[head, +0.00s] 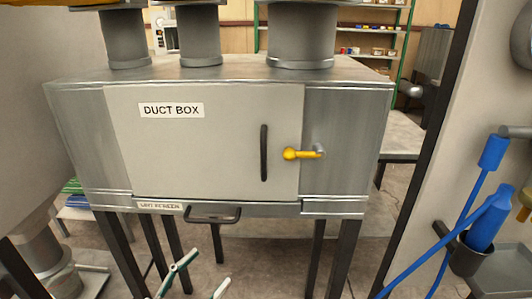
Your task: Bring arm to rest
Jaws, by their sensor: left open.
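My left gripper (207,271) shows at the bottom edge of the head view, left of the middle. Its two green and white fingers are spread apart, with nothing seen between them. It appears below the front of a metal duct box (343,130), and the rest of the arm is out of frame. My right gripper does not show.
The duct box has a closed pale door (215,150), a dark vertical handle (264,153) and a yellow latch (303,154). A lint screen drawer handle (213,215) sticks out below.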

